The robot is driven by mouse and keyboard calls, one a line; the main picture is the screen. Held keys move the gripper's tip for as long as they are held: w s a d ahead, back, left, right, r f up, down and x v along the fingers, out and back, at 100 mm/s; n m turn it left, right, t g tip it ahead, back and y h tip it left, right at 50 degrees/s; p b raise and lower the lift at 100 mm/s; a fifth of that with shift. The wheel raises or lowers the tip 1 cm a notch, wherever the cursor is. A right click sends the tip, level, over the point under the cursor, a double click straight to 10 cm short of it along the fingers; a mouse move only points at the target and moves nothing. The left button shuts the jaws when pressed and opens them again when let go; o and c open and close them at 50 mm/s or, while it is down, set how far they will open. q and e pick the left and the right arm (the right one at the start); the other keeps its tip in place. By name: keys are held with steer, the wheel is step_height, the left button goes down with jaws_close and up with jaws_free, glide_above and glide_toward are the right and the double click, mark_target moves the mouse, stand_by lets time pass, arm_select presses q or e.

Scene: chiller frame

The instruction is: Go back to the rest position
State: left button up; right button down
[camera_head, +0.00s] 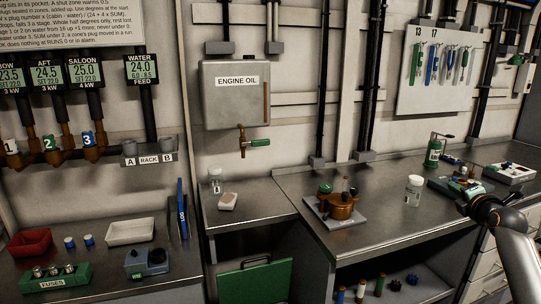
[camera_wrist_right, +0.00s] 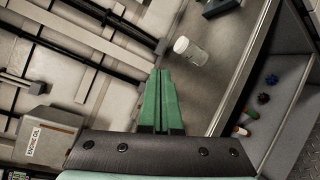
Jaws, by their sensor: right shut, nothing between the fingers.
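My right gripper (camera_wrist_right: 160,75) shows in the wrist view as two green fingers lying together, shut with nothing between them. In the head view my right arm comes in from the lower right, and its dark wrist end (camera_head: 482,207) is over the right-hand bench. The fingers are hard to make out there. A clear jar with a white lid (camera_head: 413,190) stands on the bench to the left of the wrist; in the wrist view the jar (camera_wrist_right: 190,50) appears just beyond the fingertips, apart from them. My left gripper is not in view.
An engine oil tank (camera_head: 236,100) and a tool board (camera_head: 445,75) hang on the wall. The bench front between plate and arm is clear.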

steer(key=d+r+m+h, duration=0.1)
steer(key=d+m+h, duration=0.1)
steer(key=m, duration=1)
steer(key=d+r+m+h, duration=0.2)
steer(key=m, duration=0.9)
steer(key=s+a+f+n+g+y, duration=0.1)
steer(key=s+a+f+y, duration=0.1)
steer(key=s+a+f, duration=0.65)
steer(key=s+a+f+n+g+y, duration=0.15)
steer(key=a+f, duration=0.45)
steer(key=f, duration=0.8)
steer(key=s+a+f+n+g+y, duration=0.1)
steer(key=s+a+f+n+y, duration=0.15)
steer(key=s+a+f, duration=0.7)
steer(key=s+a+f+g+y, duration=0.1)
steer(key=s+a+f, duration=0.3)
steer(key=s+f, duration=0.25)
steer(key=s+a+f+g+y, duration=0.1)
steer(key=s+a+f, duration=0.35)
steer(key=s, duration=0.35)
steer(key=s+a+r+m+g+y+p, duration=0.1)
steer(key=s+a, duration=0.3)
steer(key=s, duration=0.6)
steer(key=shift+r+p, duration=0.25)
steer(key=shift+p, duration=0.5)
